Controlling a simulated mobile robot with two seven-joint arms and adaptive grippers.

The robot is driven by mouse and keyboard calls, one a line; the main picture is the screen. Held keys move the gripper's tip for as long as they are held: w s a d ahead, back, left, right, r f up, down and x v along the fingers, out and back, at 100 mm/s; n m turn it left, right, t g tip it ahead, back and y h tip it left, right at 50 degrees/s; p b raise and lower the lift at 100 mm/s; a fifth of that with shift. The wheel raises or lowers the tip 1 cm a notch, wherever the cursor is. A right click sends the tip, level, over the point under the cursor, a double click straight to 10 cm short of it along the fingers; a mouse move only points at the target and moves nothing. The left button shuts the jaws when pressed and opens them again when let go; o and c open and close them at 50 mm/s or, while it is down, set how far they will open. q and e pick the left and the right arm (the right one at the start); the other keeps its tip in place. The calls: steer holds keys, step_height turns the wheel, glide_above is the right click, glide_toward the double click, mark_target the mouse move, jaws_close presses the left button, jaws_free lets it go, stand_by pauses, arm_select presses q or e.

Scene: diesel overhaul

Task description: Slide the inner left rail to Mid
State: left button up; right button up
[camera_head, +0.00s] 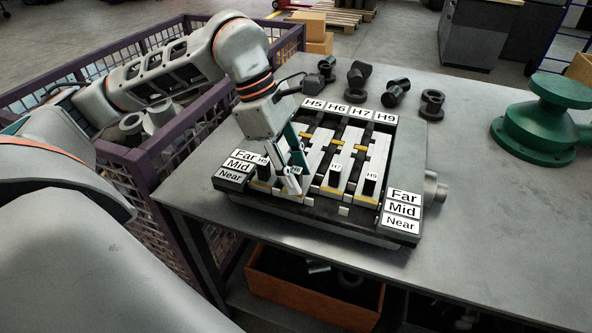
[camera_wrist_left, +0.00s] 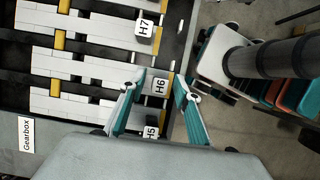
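The gearbox rail block (camera_head: 398,150) lies on the grey table, with pale rails running from near to far. The inner left rail carries a tab marked H6, which shows in the wrist view (camera_wrist_left: 160,87) and is partly covered by my gripper in the head view. My left gripper (camera_head: 290,178) is lowered over the left rails. In the wrist view its two teal fingers (camera_wrist_left: 163,84) stand apart on either side of the H6 tab; contact with it is not clear. Tabs H5 (camera_wrist_left: 150,132) and H7 (camera_wrist_left: 144,29) stand on the neighbouring rails. My right gripper is out of view.
Far, Mid and Near plates lie at the left (camera_head: 237,165) and right (camera_head: 402,210) of the block. Tab H9 (camera_head: 370,183) stands on the right rail. A green flanged part (camera_head: 545,125) and dark fittings (camera_head: 396,93) are on the table. A purple cage (camera_head: 140,175) stands left.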

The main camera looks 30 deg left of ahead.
mark_target(310, 177)
arm_select(q)
jaws_close()
steer(key=shift+w+a+r+p, duration=0.15)
steer(key=shift+w+p, duration=0.1)
steer(key=shift+w, duration=0.45)
steer(key=shift+w+a+p, duration=0.15)
steer(key=shift+w+p, duration=0.05)
steer(key=shift+w, duration=0.45)
steer(key=shift+w+a, duration=0.1)
steer(key=shift+w, duration=0.35)
jaws_free()
steer(key=shift+s, duration=0.1)
